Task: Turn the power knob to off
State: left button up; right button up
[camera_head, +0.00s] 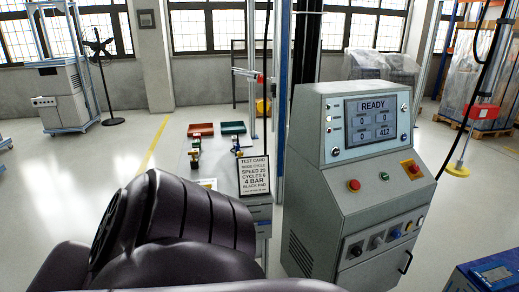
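A grey control cabinet (330,215) stands right of centre with a lit screen (371,119) reading READY. On its sloping panel, a red knob on a yellow plate (410,168) sits at the right, a green button (384,176) in the middle and a red mushroom button (354,185) at the left. Neither of my grippers is in view.
A large dark, ribbed, rounded form (190,215) fills the lower left. Behind it stands a bench with a test card (253,176), a red tray (203,129) and a green tray (233,127). A blue box (485,278) is at the lower right.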

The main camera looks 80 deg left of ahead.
aim_at(414, 169)
jog(key=k+j+u, duration=0.5)
jog(key=i+u, duration=0.1)
jog(key=u, duration=1.9)
jog(key=z, duration=1.3)
jog(key=i+l+u, duration=0.3)
jog(key=i+u, duration=0.15)
